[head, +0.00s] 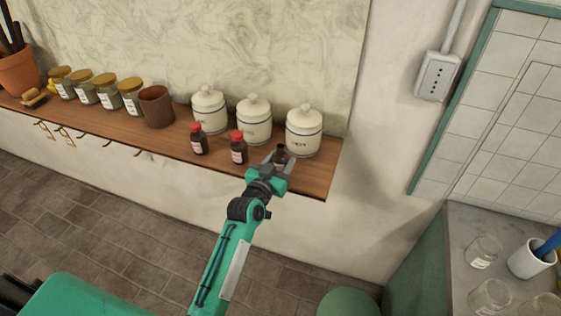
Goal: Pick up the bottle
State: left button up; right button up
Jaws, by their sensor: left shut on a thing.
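A small dark brown bottle (281,151) with a dark top stands at the right part of the wooden shelf (318,178). My left gripper (280,163) is around this bottle and shut on it; the fingers hide its lower part. I cannot tell whether the bottle touches the shelf. Two similar brown bottles with red caps, one at the left (198,140) and one in the middle (238,149), stand upright on the shelf to the left of the gripper. My right gripper is not in view.
White lidded canisters, such as the right one (303,133), stand close behind the bottles. A brown cup (156,106) and several gold-lidded jars stand further left. The shelf ends just right of my gripper. A counter with glass jars (484,251) is at the lower right.

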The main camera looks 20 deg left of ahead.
pick_arm(q)
jog(key=shift+r, duration=0.15)
notch_tip(320, 180, up, 20)
jog(key=b, duration=0.3)
dwell(1.0)
